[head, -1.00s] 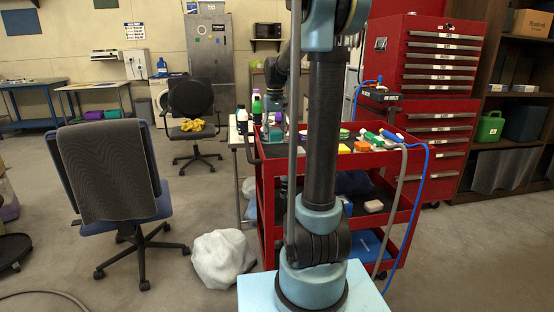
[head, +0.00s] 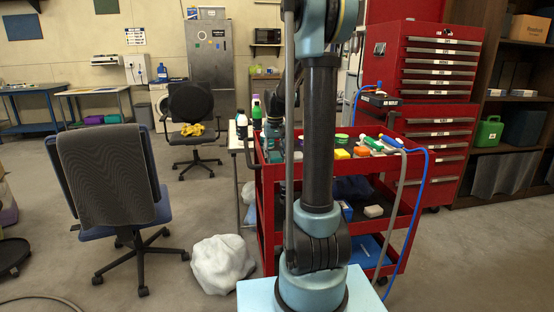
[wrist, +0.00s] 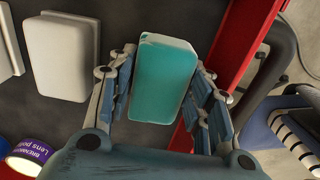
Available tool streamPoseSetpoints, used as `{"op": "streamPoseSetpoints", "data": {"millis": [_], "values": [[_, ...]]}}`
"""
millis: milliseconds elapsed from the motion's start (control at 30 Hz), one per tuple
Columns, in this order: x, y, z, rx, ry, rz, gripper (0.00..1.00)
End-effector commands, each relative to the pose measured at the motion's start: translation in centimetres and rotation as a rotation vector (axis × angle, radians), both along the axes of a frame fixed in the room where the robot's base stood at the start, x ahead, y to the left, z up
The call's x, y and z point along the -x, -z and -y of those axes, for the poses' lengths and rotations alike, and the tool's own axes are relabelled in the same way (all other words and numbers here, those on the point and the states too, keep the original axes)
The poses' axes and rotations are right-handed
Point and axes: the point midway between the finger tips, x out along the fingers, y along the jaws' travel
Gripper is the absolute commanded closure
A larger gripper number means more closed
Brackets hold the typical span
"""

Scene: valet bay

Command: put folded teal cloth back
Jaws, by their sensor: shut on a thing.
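The folded teal cloth (wrist: 163,82), a rounded block with a paler teal end, is between the two fingers of my gripper (wrist: 160,105) in the wrist view. The fingers press on its left and right sides. It is over the dark top of the red cart (wrist: 238,40), near the cart's edge; whether it touches the surface I cannot tell. In the head view my arm stands in front of the cart (head: 265,200) and hides part of its top. The cloth cannot be made out there.
White blocks (wrist: 62,60) lie left of the cloth, and a purple-labelled container (wrist: 28,154) is at lower left. The cart's black handle (wrist: 270,78) is at right. Bottles (head: 256,113) stand at the cart's left. An office chair (head: 110,190) and a white bag (head: 222,265) are on the floor.

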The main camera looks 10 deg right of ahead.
Motion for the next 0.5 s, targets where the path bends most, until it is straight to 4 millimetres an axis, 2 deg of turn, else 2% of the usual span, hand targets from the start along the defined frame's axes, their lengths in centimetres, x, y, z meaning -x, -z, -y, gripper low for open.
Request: {"op": "streamPoseSetpoints", "data": {"millis": [67, 100, 133, 500], "values": [[-0.01, 0.04, -0.01, 0.000, 0.000, 0.000, 0.76], [-0.01, 0.09, -0.01, 0.000, 0.000, 0.000, 0.52], [-0.01, 0.08, -0.01, 0.000, 0.000, 0.000, 0.46], [-0.01, -0.05, -0.06, 0.000, -0.001, 0.000, 0.46]]}}
